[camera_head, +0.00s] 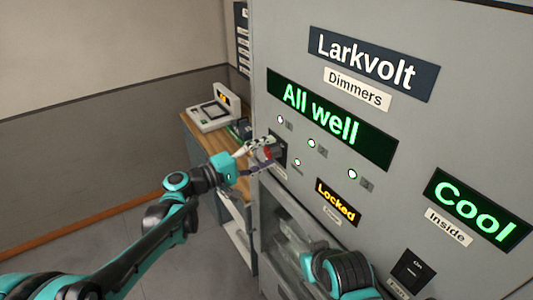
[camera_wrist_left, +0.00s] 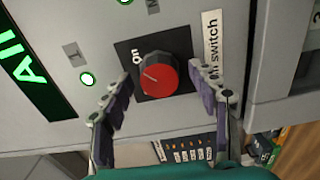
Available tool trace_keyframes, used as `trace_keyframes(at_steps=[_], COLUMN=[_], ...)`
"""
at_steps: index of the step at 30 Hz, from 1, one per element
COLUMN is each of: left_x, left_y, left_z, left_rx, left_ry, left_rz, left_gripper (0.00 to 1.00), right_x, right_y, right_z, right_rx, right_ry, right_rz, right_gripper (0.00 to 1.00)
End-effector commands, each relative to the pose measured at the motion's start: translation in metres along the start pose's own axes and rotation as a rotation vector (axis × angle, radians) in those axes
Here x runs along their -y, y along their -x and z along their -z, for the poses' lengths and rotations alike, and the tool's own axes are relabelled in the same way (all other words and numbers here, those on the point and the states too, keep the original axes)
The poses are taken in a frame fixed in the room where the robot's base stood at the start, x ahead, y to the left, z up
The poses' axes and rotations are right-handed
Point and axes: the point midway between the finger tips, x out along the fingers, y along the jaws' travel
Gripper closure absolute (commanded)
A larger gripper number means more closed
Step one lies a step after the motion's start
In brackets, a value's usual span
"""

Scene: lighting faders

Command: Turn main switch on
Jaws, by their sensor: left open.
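The main switch is a round red knob (camera_wrist_left: 158,76) on a black plate (camera_wrist_left: 125,50) in the left wrist view. An "On" mark stands at the plate's upper left, and a white label (camera_wrist_left: 212,45) ending in "switch" is to the right. A pale line on the knob points left in the wrist picture. My left gripper (camera_wrist_left: 161,77) is open, one finger each side of the knob; contact cannot be told. My right gripper is not in view.
The grey cabinet (camera_head: 290,35) carries lit signs "All well" (camera_head: 320,115), "Locked" (camera_head: 336,201) and "Cool" (camera_head: 475,208). Small green lamps sit near the knob. A wooden desk (camera_head: 200,140) with a device (camera_head: 213,108) stands left of the cabinet. My right arm is low, near a black switch (camera_head: 411,271).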

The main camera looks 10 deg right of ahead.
Motion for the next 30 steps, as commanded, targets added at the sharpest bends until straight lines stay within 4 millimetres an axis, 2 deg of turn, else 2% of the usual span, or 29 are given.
trace_keyframes(at_steps=[5,12,15,21,30], left_x=[0.000,0.000,0.000,0.000,0.001], left_y=[0.028,0.082,0.098,0.115,0.117], left_z=[0.001,0.001,0.001,0.000,0.000], left_rx=[-0.004,-0.005,-0.004,0.000,0.000], left_ry=[0.000,0.000,0.000,0.000,0.000], left_rz=[0.000,0.000,0.000,0.001,0.000], left_gripper=[0.40,0.40,0.40,0.40,0.40], right_x=[0.000,0.000,0.000,0.000,0.000], right_y=[0.000,0.000,0.000,0.000,0.000], right_z=[0.000,0.000,0.000,0.000,0.000], right_rx=[0.000,0.000,0.000,0.000,0.000], right_ry=[0.000,0.000,0.000,0.000,0.000], right_rz=[0.000,0.000,0.000,0.000,0.000], right_gripper=[1.00,1.00,1.00,1.00,1.00])
